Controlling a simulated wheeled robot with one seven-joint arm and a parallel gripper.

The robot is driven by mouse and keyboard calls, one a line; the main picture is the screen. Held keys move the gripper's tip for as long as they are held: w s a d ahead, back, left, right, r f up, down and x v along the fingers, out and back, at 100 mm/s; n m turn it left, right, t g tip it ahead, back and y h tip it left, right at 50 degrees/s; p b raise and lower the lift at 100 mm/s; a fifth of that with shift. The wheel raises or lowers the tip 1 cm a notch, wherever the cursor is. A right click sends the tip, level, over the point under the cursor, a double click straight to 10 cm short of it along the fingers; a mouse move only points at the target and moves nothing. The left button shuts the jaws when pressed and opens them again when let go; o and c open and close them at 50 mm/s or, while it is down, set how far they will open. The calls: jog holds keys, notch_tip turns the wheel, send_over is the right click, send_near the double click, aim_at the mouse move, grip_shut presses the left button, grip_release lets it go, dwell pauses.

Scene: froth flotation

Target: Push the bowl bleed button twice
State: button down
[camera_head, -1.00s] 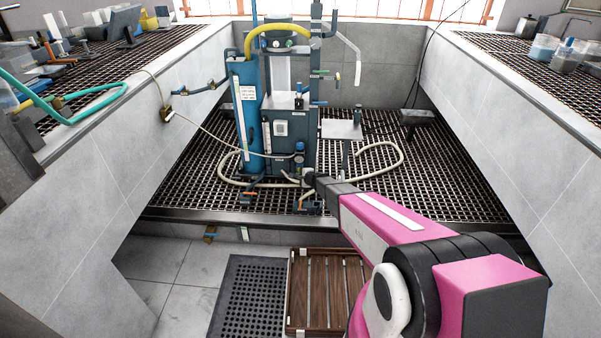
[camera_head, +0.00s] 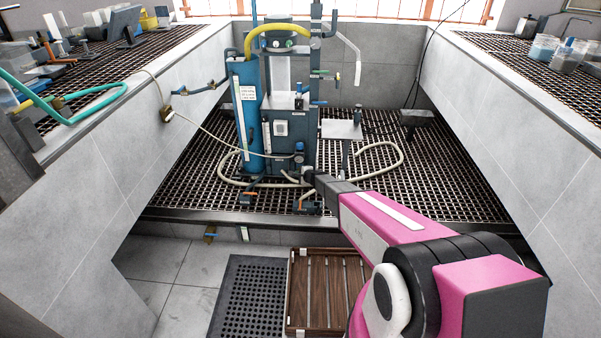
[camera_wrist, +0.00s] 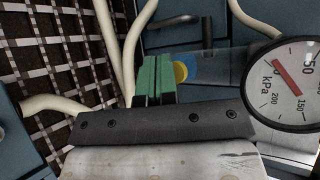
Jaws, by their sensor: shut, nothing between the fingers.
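In the wrist view a round yellow button-like part (camera_wrist: 181,72) sits at the end of a clear and blue bowl-like body (camera_wrist: 215,67). I take it to be the bowl bleed button, but I see no label. My gripper (camera_wrist: 155,62) has green fingertips closed together, with nothing between them. They are just left of the yellow part and partly overlap it in view; I cannot tell whether they touch. In the head view my gripper is at the low front of the dark rig (camera_head: 290,135), too small to make out, near a small blue-topped fitting (camera_head: 299,149).
A round kPa gauge (camera_wrist: 290,85) is close on the right in the wrist view. Cream hoses (camera_wrist: 128,50) run beside the fingers over a metal grating (camera_wrist: 55,60). In the head view a tall blue cylinder (camera_head: 246,120) stands left of the rig. A wooden slatted crate (camera_head: 325,290) lies below.

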jog(key=shift+w, duration=0.5)
dwell(0.4)
jog(key=shift+s, duration=0.95)
jog(key=shift+s+a, duration=0.1)
jog(key=shift+s, duration=2.4)
